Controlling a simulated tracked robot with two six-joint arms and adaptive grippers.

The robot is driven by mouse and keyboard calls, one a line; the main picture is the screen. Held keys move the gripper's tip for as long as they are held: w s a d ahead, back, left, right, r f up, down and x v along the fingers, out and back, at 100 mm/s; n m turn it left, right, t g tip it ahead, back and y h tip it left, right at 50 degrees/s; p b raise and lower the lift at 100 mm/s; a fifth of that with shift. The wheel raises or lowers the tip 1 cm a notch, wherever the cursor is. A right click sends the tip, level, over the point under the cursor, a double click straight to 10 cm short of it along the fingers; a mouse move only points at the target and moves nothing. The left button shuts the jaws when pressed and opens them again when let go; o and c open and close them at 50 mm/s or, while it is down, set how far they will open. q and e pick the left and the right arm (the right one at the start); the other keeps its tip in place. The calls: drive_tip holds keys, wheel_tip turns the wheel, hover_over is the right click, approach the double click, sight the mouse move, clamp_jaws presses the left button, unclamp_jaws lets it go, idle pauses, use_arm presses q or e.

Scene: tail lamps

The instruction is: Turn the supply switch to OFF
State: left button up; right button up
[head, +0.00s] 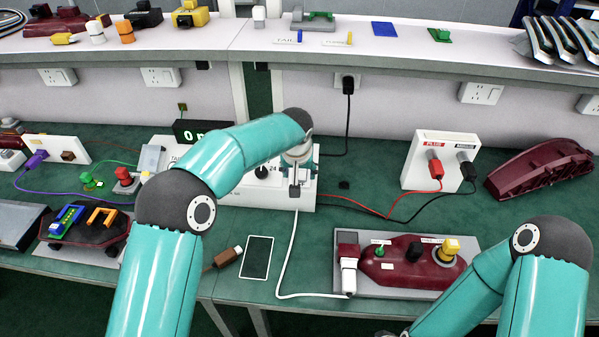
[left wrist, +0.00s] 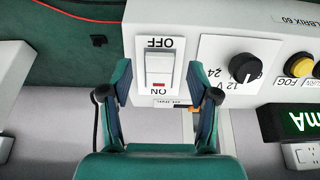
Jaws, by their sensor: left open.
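The supply switch (left wrist: 160,70) is a white rocker in a white plate in the left wrist view. The lettering is upside down there, with OFF at the top and ON at the bottom. A red mark shows at the rocker's ON end; which end is pressed in I cannot tell. My left gripper (left wrist: 163,72) is open, with one finger on each side of the switch plate and nothing held. In the head view my left gripper (head: 296,183) is over the right part of the white supply box (head: 240,197) and hides the switch.
A black knob (left wrist: 245,67) and a yellow button (left wrist: 299,66) sit beside the switch. Red and black leads run to a white socket box (head: 417,165). A maroon lamp (head: 408,267) and a phone (head: 257,257) lie in front. A shelf (head: 350,55) runs behind.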

sight(300, 179)
use_arm(q)
drive_tip(key=shift+x, duration=1.1)
clamp_jaws()
drive_tip(key=shift+f+b, duration=0.2)
drive_tip(key=shift+b, duration=0.25)
drive_tip(key=t+b, duration=0.1)
drive_tip(key=b, duration=0.4)
drive_tip(key=f+t+b, duration=0.1)
drive_tip(key=b, duration=0.5)
drive_tip(key=shift+s+t, duration=0.15)
drive_tip(key=shift+t, duration=0.15)
drive_tip(key=shift+r+b, duration=0.2)
drive_tip(key=shift+b, duration=0.55)
drive_tip(key=shift+r, duration=0.15)
unclamp_jaws()
